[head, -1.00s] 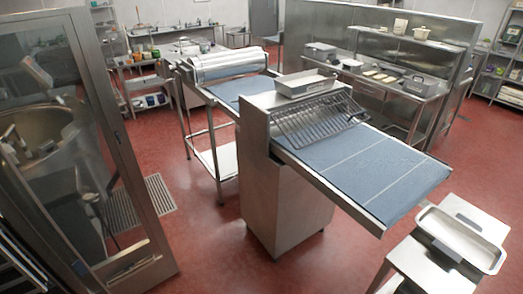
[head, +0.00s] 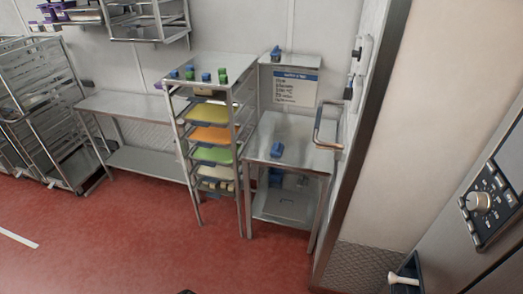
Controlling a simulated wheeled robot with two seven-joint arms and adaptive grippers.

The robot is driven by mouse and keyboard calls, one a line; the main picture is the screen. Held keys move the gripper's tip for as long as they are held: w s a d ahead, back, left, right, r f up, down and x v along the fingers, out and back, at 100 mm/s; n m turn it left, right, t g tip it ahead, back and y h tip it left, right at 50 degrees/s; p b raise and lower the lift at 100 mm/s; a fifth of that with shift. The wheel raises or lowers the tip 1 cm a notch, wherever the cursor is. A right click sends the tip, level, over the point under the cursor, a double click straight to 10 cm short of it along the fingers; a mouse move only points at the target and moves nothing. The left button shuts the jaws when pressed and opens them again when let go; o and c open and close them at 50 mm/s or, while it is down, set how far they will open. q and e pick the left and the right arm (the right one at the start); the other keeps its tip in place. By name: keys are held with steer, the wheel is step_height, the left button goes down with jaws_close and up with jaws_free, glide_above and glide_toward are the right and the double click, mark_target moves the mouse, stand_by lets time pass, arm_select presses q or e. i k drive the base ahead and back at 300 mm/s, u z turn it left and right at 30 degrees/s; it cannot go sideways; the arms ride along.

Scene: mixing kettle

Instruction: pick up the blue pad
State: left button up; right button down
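Several small blue objects are in the head view, and I cannot tell which is the blue pad. One blue object (head: 277,149) lies on top of a small steel table (head: 302,153) right of centre. Another blue object (head: 275,177) shows on the level below that tabletop, partly hidden by the table and rack. A small blue and dark object (head: 275,54) stands on a shelf higher up on the wall. Neither of my grippers can be made out in this view.
A steel rack (head: 242,118) holds yellow, orange and green trays, with several blue and green items on top. A steel bench (head: 120,102) stands left of it. A door edge (head: 362,130) and a control panel (head: 487,203) bound the right. Red floor (head: 180,250) in front is clear.

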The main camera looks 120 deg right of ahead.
mark_target(277, 149)
steer(key=z, duration=4.15)
